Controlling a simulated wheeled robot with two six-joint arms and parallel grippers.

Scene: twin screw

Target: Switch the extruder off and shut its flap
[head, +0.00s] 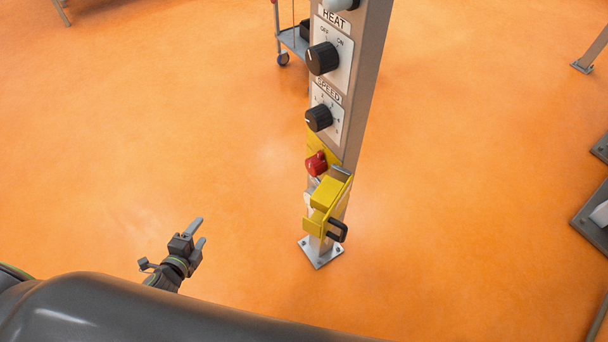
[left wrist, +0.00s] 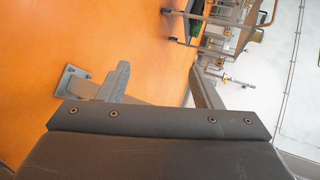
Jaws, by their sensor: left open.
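A grey metal post (head: 372,60) carries the controls in the head view. A black HEAT knob (head: 322,58) marked OFF and ON sits above a black SPEED knob (head: 318,118); their exact settings are hard to read. Below them, a red button (head: 316,163) shows uncovered in front of a yellow backing plate. A yellow flap (head: 327,193) with a black handle (head: 337,231) hangs below the red button and stands out from the post; it looks open. My left gripper (head: 200,231) is open and empty, left of the post and apart from it. My right gripper is not in view.
The post stands on a bolted foot plate (head: 321,252) on the orange floor. A wheeled cart (head: 292,40) stands behind it. The left wrist view shows a bolted plate (left wrist: 75,82) and a loaded trolley (left wrist: 215,18). Floor between gripper and post is clear.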

